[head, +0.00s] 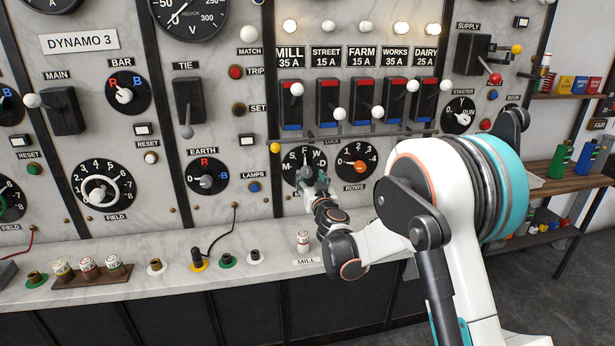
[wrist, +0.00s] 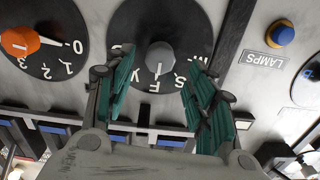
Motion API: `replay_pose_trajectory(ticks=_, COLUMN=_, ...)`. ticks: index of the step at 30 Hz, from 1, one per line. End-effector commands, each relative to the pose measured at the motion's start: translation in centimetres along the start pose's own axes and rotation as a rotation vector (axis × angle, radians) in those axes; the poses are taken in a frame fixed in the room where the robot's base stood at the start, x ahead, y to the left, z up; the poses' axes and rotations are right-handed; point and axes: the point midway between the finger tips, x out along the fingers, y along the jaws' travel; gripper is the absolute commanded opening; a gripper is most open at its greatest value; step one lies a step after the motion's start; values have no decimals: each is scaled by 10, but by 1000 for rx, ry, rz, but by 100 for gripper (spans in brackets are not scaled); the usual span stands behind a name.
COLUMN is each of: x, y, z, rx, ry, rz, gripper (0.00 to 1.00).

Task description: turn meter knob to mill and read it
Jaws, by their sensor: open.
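The meter knob is a grey knob (wrist: 160,56) on a round black dial (head: 291,168) lettered M, S, F, W, D; it also has a dial face in the wrist view (wrist: 125,22). In the wrist view the dial appears upside down, and a white mark on the knob seems to point near F; I cannot tell exactly. My gripper (head: 316,184) is in front of this dial and partly hides it in the head view. In the wrist view its open teal-padded fingers (wrist: 158,70) stand on either side of the knob, with gaps showing.
An orange ROWS knob (head: 357,166) sits right of the dial, the EARTH knob (head: 207,180) and blue LAMPS button (head: 254,187) left. Above runs a rail below the feeder switches, including MILL (head: 291,110). A white MILL plug (head: 303,241) stands on the ledge (head: 270,262). A volt gauge (head: 190,15) is partly cropped.

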Motion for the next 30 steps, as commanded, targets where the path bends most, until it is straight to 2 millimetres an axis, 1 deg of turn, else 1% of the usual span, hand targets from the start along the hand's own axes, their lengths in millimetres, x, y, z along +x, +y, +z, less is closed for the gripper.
replay_pose_trajectory(ticks=1, x=11, y=0, z=2, rx=1, ry=0, rz=0, gripper=51)
replay_pose_trajectory(ticks=3, x=22, y=0, z=2, rx=2, ry=0, rz=0, gripper=51)
replay_pose_trajectory(ticks=6, x=36, y=0, z=2, rx=0, ry=0, rz=0, gripper=51)
replay_pose_trajectory(ticks=9, x=46, y=0, z=1, rx=1, ry=0, rz=0, gripper=51)
replay_pose_trajectory(ticks=14, x=53, y=0, z=0, rx=1, ry=0, rz=0, gripper=51)
replay_pose_trajectory(ticks=21, x=53, y=0, z=0, rx=1, ry=0, rz=0, gripper=51)
replay_pose_trajectory(ticks=22, x=53, y=0, z=0, rx=1, ry=0, rz=0, gripper=48)
replay_pose_trajectory(ticks=23, x=53, y=0, z=0, rx=1, ry=0, rz=0, gripper=42)
replay_pose_trajectory(ticks=24, x=53, y=0, z=0, rx=1, ry=0, rz=0, gripper=33)
replay_pose_trajectory(ticks=26, x=53, y=0, z=0, rx=1, ry=0, rz=0, gripper=19)
replay_pose_trajectory(ticks=27, x=53, y=0, z=0, rx=1, ry=0, rz=0, gripper=10)
replay_pose_trajectory(ticks=28, x=53, y=0, z=0, rx=1, ry=0, rz=0, gripper=6)
replay_pose_trajectory(ticks=30, x=53, y=0, z=0, rx=1, ry=0, rz=0, gripper=6)
